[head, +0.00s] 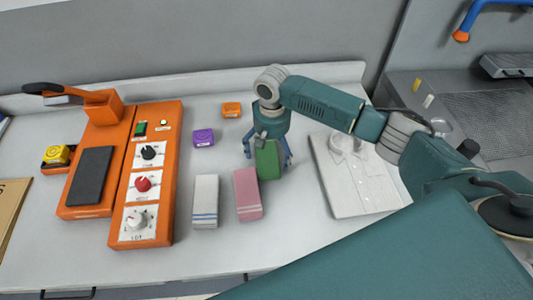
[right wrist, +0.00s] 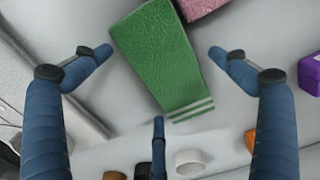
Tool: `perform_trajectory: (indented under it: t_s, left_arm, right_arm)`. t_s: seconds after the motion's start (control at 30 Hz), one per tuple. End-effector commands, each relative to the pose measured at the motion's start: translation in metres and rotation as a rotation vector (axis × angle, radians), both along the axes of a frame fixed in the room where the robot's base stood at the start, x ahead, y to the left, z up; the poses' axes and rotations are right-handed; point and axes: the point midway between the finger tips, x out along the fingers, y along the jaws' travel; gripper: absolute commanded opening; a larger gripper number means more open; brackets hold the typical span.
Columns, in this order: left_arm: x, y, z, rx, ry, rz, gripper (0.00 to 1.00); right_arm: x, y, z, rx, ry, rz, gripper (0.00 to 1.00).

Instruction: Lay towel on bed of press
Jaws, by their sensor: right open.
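The orange press (head: 111,104) stands at the left of the counter, its dark flat bed (head: 90,175) bare and its arm raised behind it. Three folded towels lie in the middle: a white one with blue stripes (head: 205,201), a pink one (head: 248,193) and a green one (head: 268,160). My right gripper (head: 266,158) is over the green towel, open. In the right wrist view its fingers (right wrist: 160,65) spread around the green towel (right wrist: 158,55), apart from it. Part of the green towel is hidden by the gripper in the head view. My left gripper is not in view.
An orange control panel (head: 146,175) with knobs adjoins the press. A folded white shirt (head: 350,185) lies to the right. The counter between panel and towels is free.

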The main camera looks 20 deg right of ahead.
Motion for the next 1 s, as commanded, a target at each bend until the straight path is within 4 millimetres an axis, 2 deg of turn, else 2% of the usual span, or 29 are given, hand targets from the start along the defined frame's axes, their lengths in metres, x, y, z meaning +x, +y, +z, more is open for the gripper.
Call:
perform_trajectory:
  t_s: [0.27, 0.5, 0.57, 0.6, 0.83, 1.0]
  left_arm:
    - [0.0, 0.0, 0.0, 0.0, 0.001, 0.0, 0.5]
    - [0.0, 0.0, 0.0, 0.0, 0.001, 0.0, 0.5]
    - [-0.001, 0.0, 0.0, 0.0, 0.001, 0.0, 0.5]
    - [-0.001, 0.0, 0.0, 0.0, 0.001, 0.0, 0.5]
    - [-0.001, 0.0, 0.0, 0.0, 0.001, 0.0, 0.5]
    - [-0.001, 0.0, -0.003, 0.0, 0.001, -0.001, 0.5]
  right_arm:
    - [0.0, 0.0, -0.004, 0.0, -0.002, 0.001, 0.95]
    - [0.001, 0.0, -0.003, 0.0, -0.002, 0.001, 0.48]
    - [0.001, 0.0, -0.003, 0.0, -0.002, 0.001, 0.48]
    - [0.001, 0.0, -0.003, 0.0, -0.002, 0.001, 0.44]
    - [0.001, 0.0, -0.002, 0.0, -0.002, 0.001, 0.43]
    - [0.002, 0.0, 0.01, 0.002, -0.005, 0.001, 0.43]
